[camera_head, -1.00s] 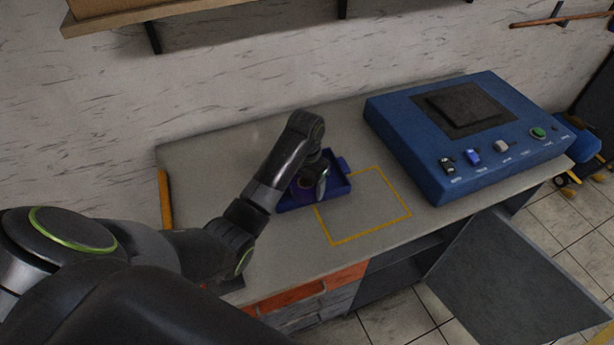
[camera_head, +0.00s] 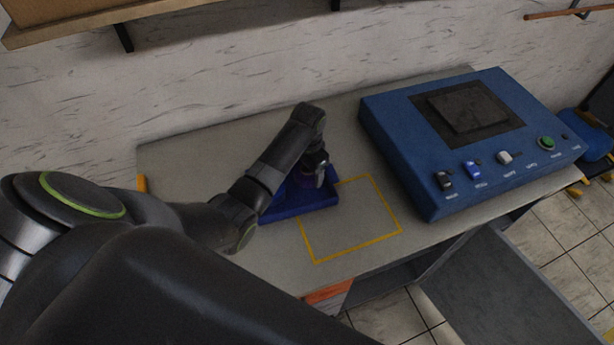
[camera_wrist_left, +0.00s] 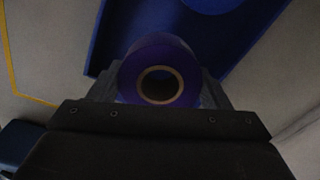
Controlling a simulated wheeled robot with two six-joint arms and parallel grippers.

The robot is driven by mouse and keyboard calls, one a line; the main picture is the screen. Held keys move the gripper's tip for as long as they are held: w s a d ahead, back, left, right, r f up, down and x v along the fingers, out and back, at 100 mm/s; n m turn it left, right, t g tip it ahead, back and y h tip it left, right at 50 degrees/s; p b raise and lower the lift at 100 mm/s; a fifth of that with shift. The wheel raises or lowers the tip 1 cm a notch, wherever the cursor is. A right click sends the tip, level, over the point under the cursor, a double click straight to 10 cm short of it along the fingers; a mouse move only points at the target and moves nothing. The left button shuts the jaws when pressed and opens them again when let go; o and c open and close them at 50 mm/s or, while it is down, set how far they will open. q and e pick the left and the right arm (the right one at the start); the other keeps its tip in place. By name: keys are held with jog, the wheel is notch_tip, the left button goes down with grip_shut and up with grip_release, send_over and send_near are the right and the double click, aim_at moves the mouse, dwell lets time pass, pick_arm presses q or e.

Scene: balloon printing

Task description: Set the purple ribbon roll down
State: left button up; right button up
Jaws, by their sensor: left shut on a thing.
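My left gripper (camera_head: 321,174) is shut on the purple ribbon roll (camera_wrist_left: 131,76). In the left wrist view the roll sits between the two fingers, with its pale-rimmed core facing the camera. In the head view the roll (camera_head: 307,171) is a small purple patch, mostly hidden by the gripper. The gripper is over the back part of the blue tray (camera_head: 300,210), which also shows behind the roll in the left wrist view (camera_wrist_left: 112,38). The gap between roll and tray is hard to judge. My right gripper is not in view.
A yellow outlined square (camera_head: 352,222) on the grey table, right of the tray, is empty. A large blue machine (camera_head: 400,140) with switches and a green button stands further right. A shelf (camera_head: 75,22) hangs on the wall above. The table's back left is clear.

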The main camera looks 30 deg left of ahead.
aim_at(308, 177)
pick_arm(q)
jog(key=f, duration=0.4)
jog(key=shift+w+f, duration=0.2)
jog(key=shift+f, duration=0.15)
jog(key=o, duration=1.1)
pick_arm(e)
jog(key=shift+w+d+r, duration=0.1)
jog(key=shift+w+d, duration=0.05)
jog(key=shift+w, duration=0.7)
pick_arm(q)
jog(key=shift+r, duration=0.45)
notch_tip(308, 177, up, 12)
jog(key=shift+f, duration=0.25)
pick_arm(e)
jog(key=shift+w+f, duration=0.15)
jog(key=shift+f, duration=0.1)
